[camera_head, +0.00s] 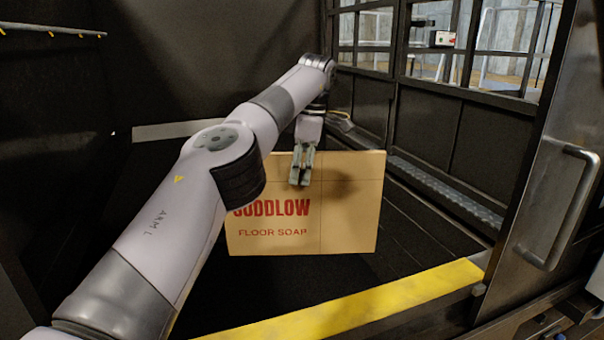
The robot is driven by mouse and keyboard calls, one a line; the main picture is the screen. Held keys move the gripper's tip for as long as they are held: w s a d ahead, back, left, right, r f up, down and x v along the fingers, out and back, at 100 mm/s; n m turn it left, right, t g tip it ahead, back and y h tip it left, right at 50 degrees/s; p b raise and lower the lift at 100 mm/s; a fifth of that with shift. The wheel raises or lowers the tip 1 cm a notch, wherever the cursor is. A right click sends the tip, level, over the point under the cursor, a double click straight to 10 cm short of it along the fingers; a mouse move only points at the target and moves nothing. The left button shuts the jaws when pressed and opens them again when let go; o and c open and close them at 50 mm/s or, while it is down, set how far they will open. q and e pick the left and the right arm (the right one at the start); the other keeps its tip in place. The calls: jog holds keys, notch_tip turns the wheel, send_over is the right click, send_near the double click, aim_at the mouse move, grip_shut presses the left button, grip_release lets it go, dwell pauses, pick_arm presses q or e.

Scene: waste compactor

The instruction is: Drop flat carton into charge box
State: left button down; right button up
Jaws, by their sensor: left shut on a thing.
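The flat carton (345,205) is a tan cardboard sheet with red print reading "FLOOR SOAP" and a partly covered brand name. It hangs upright, facing me, in the middle of the head view. My left gripper (301,178) is shut on its upper edge. My left arm covers the carton's upper left part. The charge box (430,230) is the dark metal chamber around and behind the carton. The carton is inside its opening, beyond the yellow front edge; I cannot tell how far it is above the floor. My right gripper is not in view.
A yellow sill (370,305) runs across the front of the box. A metal door with a handle (565,205) stands at the right. A barred, windowed side wall (460,130) closes the right rear. Dark floor shows to the carton's right.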

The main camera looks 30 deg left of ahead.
pick_arm(q)
jog(key=c, duration=1.6)
grip_release()
jog(key=shift+o, duration=0.2)
jog(key=shift+d, duration=0.1)
jog(key=s+d, duration=0.9)
jog(key=d, duration=0.3)
jog(key=s+d, duration=1)
jog(key=d, duration=0.2)
jog(key=shift+s+d, duration=0.2)
jog(key=shift+d, duration=0.2)
